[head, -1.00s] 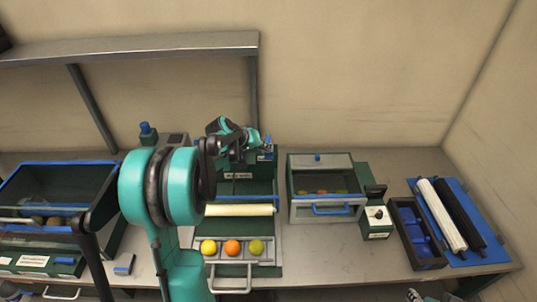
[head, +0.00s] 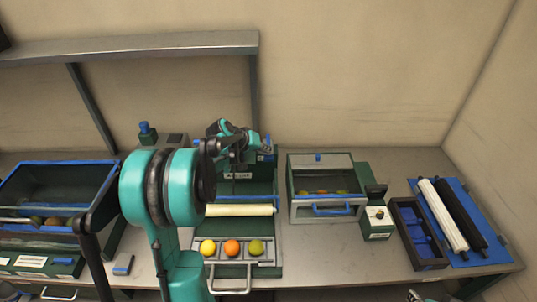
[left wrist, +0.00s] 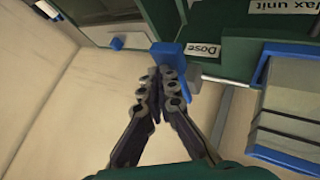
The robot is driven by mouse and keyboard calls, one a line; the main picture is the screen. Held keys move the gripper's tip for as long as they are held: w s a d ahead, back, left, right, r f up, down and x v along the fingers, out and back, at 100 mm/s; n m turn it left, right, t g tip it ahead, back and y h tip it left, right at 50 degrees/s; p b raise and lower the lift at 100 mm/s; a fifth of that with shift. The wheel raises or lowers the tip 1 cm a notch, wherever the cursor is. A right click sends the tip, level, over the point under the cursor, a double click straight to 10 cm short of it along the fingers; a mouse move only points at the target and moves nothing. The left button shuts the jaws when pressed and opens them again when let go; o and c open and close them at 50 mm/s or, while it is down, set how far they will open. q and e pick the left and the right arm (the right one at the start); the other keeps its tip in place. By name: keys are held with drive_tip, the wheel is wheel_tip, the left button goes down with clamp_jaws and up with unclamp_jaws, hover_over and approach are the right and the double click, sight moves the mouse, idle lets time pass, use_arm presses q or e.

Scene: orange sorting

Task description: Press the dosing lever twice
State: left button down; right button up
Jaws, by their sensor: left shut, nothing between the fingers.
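The dosing lever (left wrist: 170,56) is a blue piece beside a white label reading "Dose" (left wrist: 203,50) in the left wrist view. My left gripper (left wrist: 168,80) is shut and empty, with its fingertips right at the lever's near end; I cannot tell whether they touch. In the head view my left gripper (head: 236,140) is over the back of the green wax unit (head: 262,180), and my arm covers part of the unit. Blue parts show just right of the gripper there, but the lever is too small to make out surely.
In front of the wax unit a tray (head: 270,257) holds a yellow, an orange and a green fruit. A glass-fronted box (head: 320,160) stands to the right, then a dark blue-lined tray (head: 422,263) and a blue mat with rollers (head: 497,255). A blue-rimmed bin (head: 70,163) is at left.

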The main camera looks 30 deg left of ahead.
use_arm(q)
drive_tip(key=shift+f+b, duration=0.55)
drive_tip(key=shift+f, duration=0.25)
idle(0.5)
idle(0.5)
drive_tip(key=shift+r+p, duration=1.25)
drive_tip(key=shift+r, duration=0.65)
drive_tip(key=shift+r, duration=0.1)
wheel_tip(320, 180, up, 5)
drive_tip(key=p, duration=0.3)
